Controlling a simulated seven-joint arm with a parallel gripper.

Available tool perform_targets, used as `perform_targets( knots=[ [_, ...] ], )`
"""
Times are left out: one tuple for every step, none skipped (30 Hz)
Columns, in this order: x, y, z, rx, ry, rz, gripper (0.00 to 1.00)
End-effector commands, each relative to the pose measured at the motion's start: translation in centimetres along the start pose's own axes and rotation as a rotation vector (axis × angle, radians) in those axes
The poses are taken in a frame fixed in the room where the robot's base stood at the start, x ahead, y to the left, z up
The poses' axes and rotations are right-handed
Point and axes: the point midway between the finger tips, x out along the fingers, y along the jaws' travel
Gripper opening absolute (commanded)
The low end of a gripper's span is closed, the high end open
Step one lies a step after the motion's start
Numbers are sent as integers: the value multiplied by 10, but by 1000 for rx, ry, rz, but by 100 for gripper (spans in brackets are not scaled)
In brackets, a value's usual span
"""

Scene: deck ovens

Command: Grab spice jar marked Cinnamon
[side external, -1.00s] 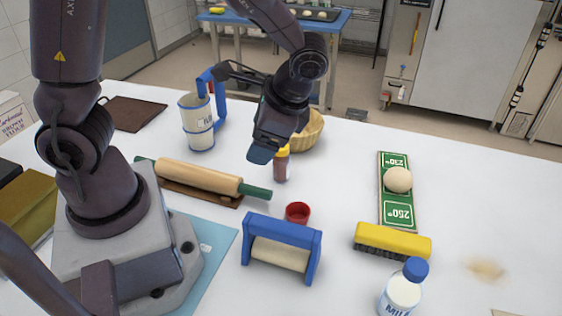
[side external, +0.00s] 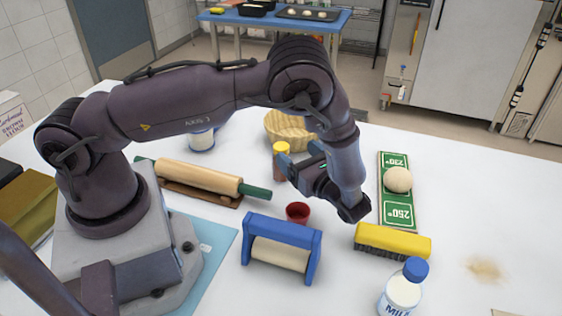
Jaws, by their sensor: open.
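A small spice jar (side external: 281,149) with a yellow lid and reddish-brown contents stands upright on the white table, near the middle of the side view. Its label cannot be read from here, and its lower right part is hidden behind my gripper. My gripper (side external: 284,163) is open, tilted onto its side, with its fingers pointing left toward the jar. The fingertips appear beside or in front of the jar; I cannot tell whether they touch it. Nothing shows held between them.
A rolling pin (side external: 200,177) lies left of the jar, and a wicker basket (side external: 290,126) stands behind. A red cup (side external: 297,212), blue-framed roller (side external: 283,230), yellow brush (side external: 392,239), milk bottle (side external: 403,288) and green board (side external: 397,214) are nearer or right.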

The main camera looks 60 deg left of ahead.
Motion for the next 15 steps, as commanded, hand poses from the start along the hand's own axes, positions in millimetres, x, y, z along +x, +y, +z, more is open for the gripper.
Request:
perform_targets(
  knots=[
    [1,0,-13,3,-1,2,75],
    [1,1,-20,2,-1,2,75],
    [1,0,-28,2,-1,2,75],
    [1,0,-34,2,0,2,75],
    [1,1,-40,2,0,2,75],
    [1,1,-47,1,1,2,75],
    [8,0,-43,-2,0,5,75],
    [13,0,-42,-3,0,7,75],
    [17,0,-42,-2,0,6,75],
    [20,0,-42,-2,1,4,75],
    [22,0,-42,-2,2,4,75],
    [24,0,-42,-3,2,3,75],
    [25,0,-42,-3,2,4,75],
    [26,0,-42,-3,2,4,75],
    [28,0,-42,-3,2,4,75]
  ],
)
